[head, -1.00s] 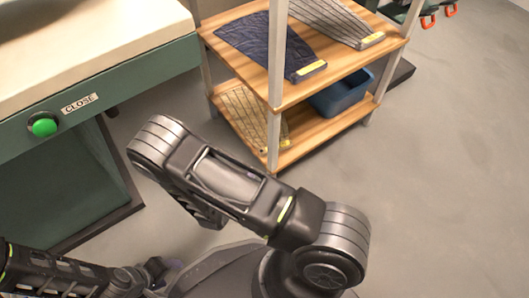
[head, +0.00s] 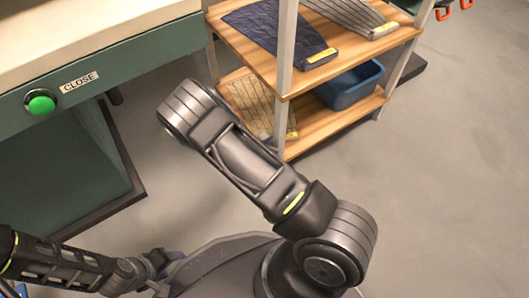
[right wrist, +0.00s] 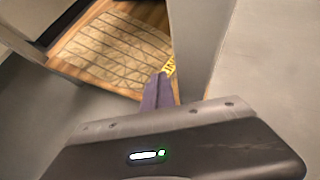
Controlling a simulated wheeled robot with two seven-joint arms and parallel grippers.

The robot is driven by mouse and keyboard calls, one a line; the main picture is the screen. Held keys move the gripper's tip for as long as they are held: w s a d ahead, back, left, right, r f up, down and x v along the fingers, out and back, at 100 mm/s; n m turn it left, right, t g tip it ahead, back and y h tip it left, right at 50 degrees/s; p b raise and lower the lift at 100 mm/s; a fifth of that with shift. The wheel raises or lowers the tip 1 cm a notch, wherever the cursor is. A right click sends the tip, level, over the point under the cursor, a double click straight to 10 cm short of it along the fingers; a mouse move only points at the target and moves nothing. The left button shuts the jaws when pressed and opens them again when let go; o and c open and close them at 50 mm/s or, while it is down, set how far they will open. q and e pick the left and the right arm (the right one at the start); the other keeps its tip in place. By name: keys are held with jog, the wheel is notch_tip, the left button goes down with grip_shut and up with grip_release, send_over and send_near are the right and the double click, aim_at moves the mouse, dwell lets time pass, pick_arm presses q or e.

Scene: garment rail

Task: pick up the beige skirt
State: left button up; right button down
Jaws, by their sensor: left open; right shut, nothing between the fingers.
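The beige skirt (head: 252,101), with a dark checked line pattern, lies flat on the lower wooden shelf; the rail post and my right arm hide part of it. It also shows in the right wrist view (right wrist: 112,48), with a yellow tag at its near right corner. My right gripper (right wrist: 160,78) is shut and empty; its purple fingers point toward the skirt's near edge and overlap it in the picture. Contact cannot be told. In the head view my right arm hides that gripper. My left gripper (head: 170,257) is open at the bottom left, far from the shelves.
A metal post (right wrist: 199,45) stands just right of the skirt. The upper shelf holds a navy garment (head: 275,32) and a grey striped garment (head: 350,14). A blue bin (head: 350,85) sits on the lower shelf. A green-sided counter (head: 150,55) is at left. Floor at right is clear.

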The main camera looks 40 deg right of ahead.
pick_arm(q)
jog(key=shift+f, duration=0.45)
pick_arm(e)
jog(key=shift+s+a+f, duration=0.15)
jog(key=shift+a+f, duration=0.1)
jog(key=shift+f, duration=0.5)
pick_arm(q)
jog(key=shift+r+p, duration=0.35)
pick_arm(e)
jog(key=a, duration=0.1)
jog(key=s+a, duration=0.1)
jog(key=a, duration=0.1)
jog(key=shift+s, duration=0.3)
pick_arm(q)
jog(key=shift+r+p, duration=0.65)
pick_arm(e)
jog(key=shift+d+r, duration=0.1)
jog(key=shift+r, duration=0.65)
pick_arm(q)
jog(key=shift+s, duration=0.1)
pick_arm(e)
jog(key=shift+w, duration=0.1)
